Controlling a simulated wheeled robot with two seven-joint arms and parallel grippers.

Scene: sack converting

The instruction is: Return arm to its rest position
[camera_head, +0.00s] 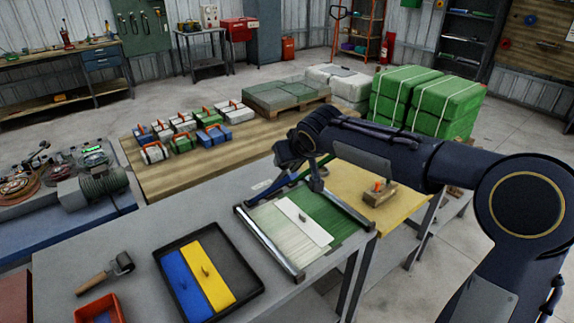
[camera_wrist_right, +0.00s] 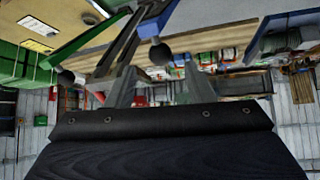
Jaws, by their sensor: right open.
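My right arm reaches in from the right of the head view, bent at the elbow. My right gripper (camera_head: 301,184) points down above the far end of a railed fixture and is open, with nothing seen between its fingers. The wrist view shows its two spread fingers (camera_wrist_right: 114,65). The fixture holds green and pale striped sack material (camera_head: 318,205) between two metal rails. A white plate (camera_head: 303,222) with a small knob lies on the material, apart from the gripper. My left gripper is not in view.
A black tray (camera_head: 247,291) holds a blue plate (camera_head: 185,286) and a yellow plate (camera_head: 212,272). A wooden block (camera_head: 379,193) sits on the yellow surface. Green bales (camera_head: 445,100) stand behind.

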